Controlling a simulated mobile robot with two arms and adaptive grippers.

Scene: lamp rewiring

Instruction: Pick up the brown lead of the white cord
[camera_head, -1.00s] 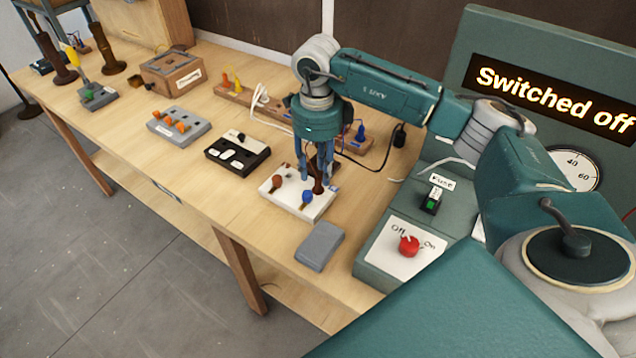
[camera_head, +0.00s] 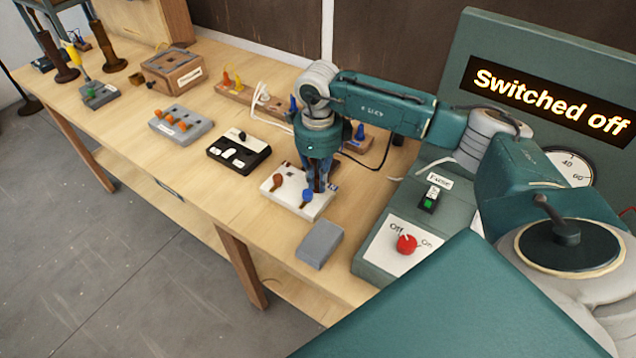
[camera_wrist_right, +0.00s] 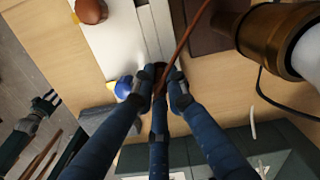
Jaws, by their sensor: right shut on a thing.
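My right gripper (camera_head: 318,190) is down at the right side of a white terminal block (camera_head: 276,190). In the right wrist view its fingers (camera_wrist_right: 162,88) are closed together on a thin brown lead (camera_wrist_right: 186,45), which runs up and right from the fingertips. The block, also in the right wrist view (camera_wrist_right: 108,45), has a blue knob (camera_wrist_right: 123,88) and an orange-brown knob (camera_wrist_right: 91,11). White cord (camera_head: 262,98) loops at the wooden strip behind; its link to the brown lead is hidden. A teal-and-grey shape at the wrist view's left edge may be my left gripper.
A grey block (camera_head: 320,243) lies in front of the terminal block. The control console (camera_head: 385,270) with a red switch (camera_head: 407,244) stands right, its display reading "Switched off". A black switch box (camera_head: 225,160) is left. A brass cylinder (camera_wrist_right: 275,40) is close to the fingers.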

